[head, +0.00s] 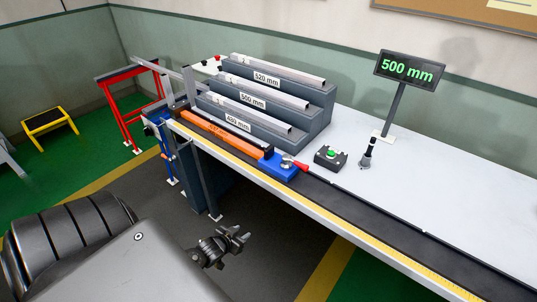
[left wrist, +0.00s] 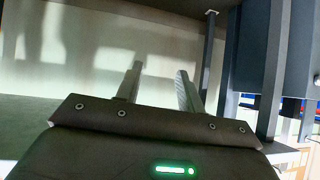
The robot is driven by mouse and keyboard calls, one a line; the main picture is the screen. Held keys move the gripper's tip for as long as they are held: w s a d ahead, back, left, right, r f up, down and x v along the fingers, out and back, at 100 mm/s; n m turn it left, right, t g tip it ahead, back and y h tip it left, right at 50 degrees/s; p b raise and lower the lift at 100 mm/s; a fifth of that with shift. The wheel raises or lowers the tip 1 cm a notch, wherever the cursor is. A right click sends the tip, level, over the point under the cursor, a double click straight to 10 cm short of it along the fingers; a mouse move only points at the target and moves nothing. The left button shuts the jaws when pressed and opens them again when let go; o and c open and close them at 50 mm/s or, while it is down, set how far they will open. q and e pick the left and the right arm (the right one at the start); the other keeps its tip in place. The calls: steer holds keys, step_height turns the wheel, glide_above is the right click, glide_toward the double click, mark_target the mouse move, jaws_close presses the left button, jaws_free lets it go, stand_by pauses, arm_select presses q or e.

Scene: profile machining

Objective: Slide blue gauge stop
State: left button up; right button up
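The blue gauge stop (head: 277,164) sits on the dark rail (head: 365,205) along the front of the bench, with a silver knob and a red-tipped lever on its right side. An orange bar (head: 222,132) lies on the rail to its left, its right end close to or against the stop; I cannot tell which. My left gripper (head: 241,238) is in front of the bench and below its top, well apart from the stop. Its two fingers (left wrist: 160,88) stand apart with nothing between them in the left wrist view. My right gripper is not in view.
A grey stepped rack (head: 312,120) holds profiles labelled 520, 500 and 480 mm. A display (head: 409,70) reads 500 mm. A green button box (head: 330,157) and a small black upright device (head: 367,154) stand behind the rail. A yellow scale (head: 330,218) runs along the front edge.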

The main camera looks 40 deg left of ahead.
arm_select(q)
steer(key=w+a+r+t+b, duration=0.1)
steer(key=w+r+t, duration=0.15)
steer(key=r, duration=0.55)
steer(key=w+a+r+t, duration=0.15)
steer(key=w+r, duration=0.25)
steer(key=r, duration=0.5)
steer(key=t+h, duration=0.1)
steer(key=t, duration=0.2)
glide_toward(265, 152)
steer(key=w, duration=0.1)
steer(key=shift+m, duration=0.4)
steer(key=w+p, duration=0.1)
steer(key=w, duration=0.8)
steer(key=shift+w+a, duration=0.15)
steer(key=shift+w, duration=0.25)
steer(key=shift+w+f, duration=0.15)
steer(key=shift+w, duration=0.55)
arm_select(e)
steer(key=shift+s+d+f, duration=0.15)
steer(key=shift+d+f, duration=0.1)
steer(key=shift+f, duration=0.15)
arm_select(q)
steer(key=shift+c, duration=0.2)
jaws_close()
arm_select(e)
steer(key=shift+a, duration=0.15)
